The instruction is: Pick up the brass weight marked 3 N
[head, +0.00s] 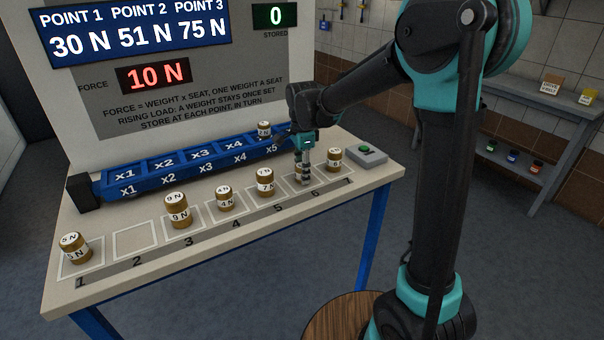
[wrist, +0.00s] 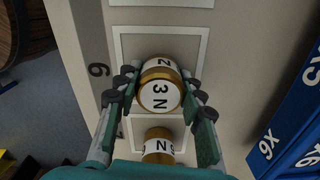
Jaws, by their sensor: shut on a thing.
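The brass weight marked 3 N (wrist: 160,95) is a short brass cylinder with a white label, in the middle of the wrist view. My gripper (wrist: 163,82) is shut on it, one finger on each side. In the head view my gripper (head: 304,180) points down at the square by number 6, and its fingers hide most of the weight. The weight is at or just above the table; I cannot tell whether it touches.
A brass weight (head: 334,158) stands close beside my gripper, near the green-button box (head: 361,151). Other weights stand along the row; square 2 (head: 135,241) is empty. The blue beam (head: 180,172) runs behind, with a weight (head: 264,129) on it.

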